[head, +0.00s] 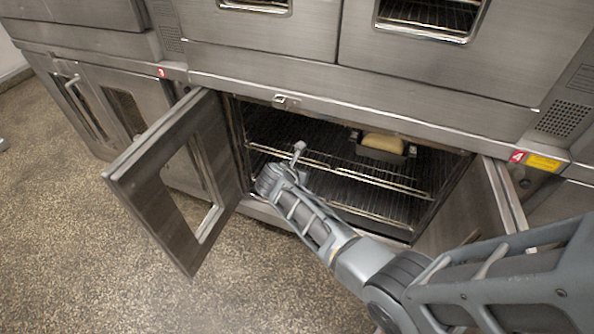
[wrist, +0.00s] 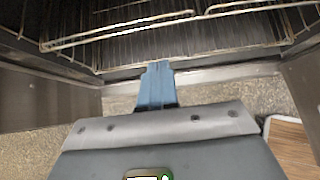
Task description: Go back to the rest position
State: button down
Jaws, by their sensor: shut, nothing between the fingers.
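My gripper (head: 298,148) is at the mouth of an open lower oven in the head view, by the front edge of its wire rack. In the wrist view my gripper (wrist: 156,68) is shut and empty, its blue fingers together and pointing at the oven opening. My arm reaches to it from the lower right of the head view.
The oven's left door (head: 170,185) stands open, and its right door (head: 497,195) is open too. A loaf in a dark pan (head: 383,143) sits on the upper wire rack (head: 330,165). Closed ovens (head: 450,65) are above. The speckled floor (head: 90,245) at the left is clear.

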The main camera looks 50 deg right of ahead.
jog(key=shift+v, duration=0.9)
jog(key=s+a+m+t+y, duration=0.3)
jog(key=s+a+m, duration=0.2)
jog(key=s+a, duration=0.55)
jog(key=s+a+m+t+y, duration=0.35)
jog(key=s+a, duration=0.35)
jog(key=s, duration=0.6)
jog(key=s+a+r+m+t+y, duration=0.1)
jog(key=s+r+m, duration=0.5)
jog(key=r, duration=0.7)
jog(key=s+a+r+m+t+y, duration=0.1)
jog(key=s+a+r+m+t, duration=0.3)
jog(key=r, duration=0.9)
jog(key=s+a+m, duration=0.1)
jog(key=s+m, duration=0.2)
jog(key=s, duration=0.2)
jog(key=shift+s+r, duration=0.25)
